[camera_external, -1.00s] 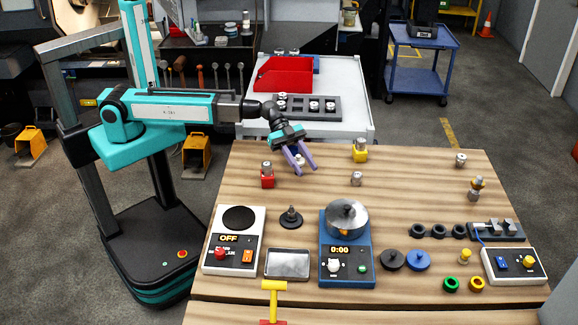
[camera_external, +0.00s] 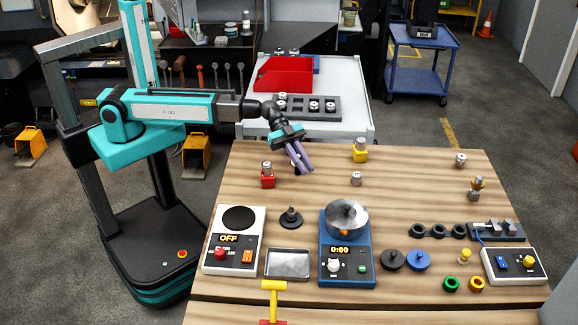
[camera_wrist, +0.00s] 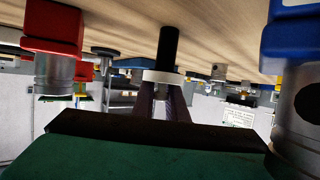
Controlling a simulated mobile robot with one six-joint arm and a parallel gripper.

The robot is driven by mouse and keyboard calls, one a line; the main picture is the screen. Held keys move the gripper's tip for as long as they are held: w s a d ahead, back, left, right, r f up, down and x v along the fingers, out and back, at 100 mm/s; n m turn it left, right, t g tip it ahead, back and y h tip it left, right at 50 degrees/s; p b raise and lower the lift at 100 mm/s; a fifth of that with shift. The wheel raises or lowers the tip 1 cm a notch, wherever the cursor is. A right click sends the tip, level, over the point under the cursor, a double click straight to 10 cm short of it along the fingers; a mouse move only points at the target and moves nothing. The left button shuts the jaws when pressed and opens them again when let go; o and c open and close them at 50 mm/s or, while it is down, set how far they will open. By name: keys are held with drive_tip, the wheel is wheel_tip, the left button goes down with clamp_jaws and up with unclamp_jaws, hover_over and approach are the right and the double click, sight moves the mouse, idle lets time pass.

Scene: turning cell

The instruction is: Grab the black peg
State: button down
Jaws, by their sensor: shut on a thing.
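In the wrist view a black peg (camera_wrist: 168,48) with a white collar (camera_wrist: 162,77) stands between the two purple fingers of my gripper (camera_wrist: 163,98). The fingers are shut on it, and its black end points toward the wooden table (camera_wrist: 215,40). In the external view my gripper (camera_external: 305,168) is at the far left part of the table, fingers close together and pointing down to the right. The peg is mostly hidden behind the fingers there. I cannot tell whether the peg touches the table.
A red block with a metal cylinder (camera_external: 267,178) stands just left of my gripper. A small metal part (camera_external: 356,179) and a yellow-based one (camera_external: 360,153) stand to the right. A hotplate (camera_external: 217,254) and a blue scale with a pot (camera_external: 347,266) stand nearer the front.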

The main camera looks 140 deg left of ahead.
drive_tip(key=shift+f, duration=0.1)
wheel_tip(320, 180, up, 10)
drive_tip(key=b, duration=0.1)
drive_tip(key=shift+b, duration=0.4)
idle(0.4)
